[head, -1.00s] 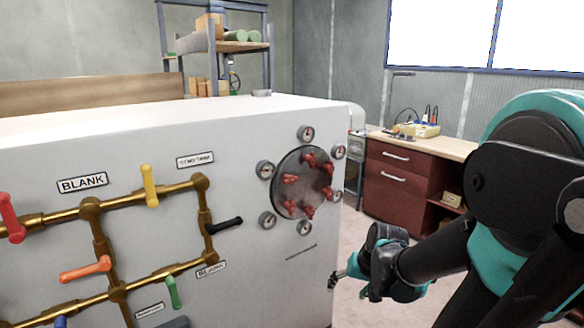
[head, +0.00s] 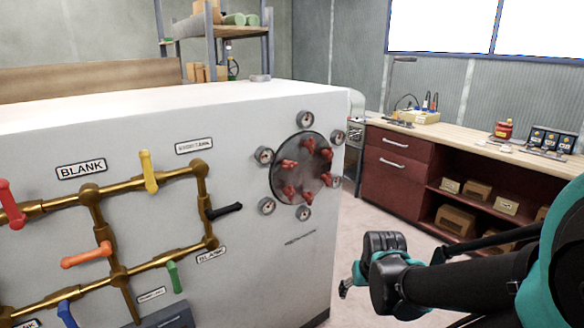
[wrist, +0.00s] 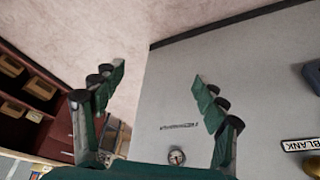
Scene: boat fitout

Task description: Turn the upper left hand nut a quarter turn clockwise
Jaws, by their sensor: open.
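A round grey hatch plate (head: 306,170) is set at the right end of the white panel's front in the head view. Several red nuts (head: 326,154) sit in a ring on it. The one at the upper left of the ring is a red nut (head: 289,164). My gripper (head: 346,290) is low, below and right of the plate, apart from the nuts. In the wrist view its two green-padded fingers (wrist: 158,80) are spread with nothing between them. No red nut shows in the wrist view.
Several round gauges (head: 265,155) surround the plate. Brass pipes (head: 130,199) with coloured valve handles run along the panel to the left. A red workbench (head: 398,180) with boxes stands behind my arm. Open floor (head: 350,240) lies between panel and bench.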

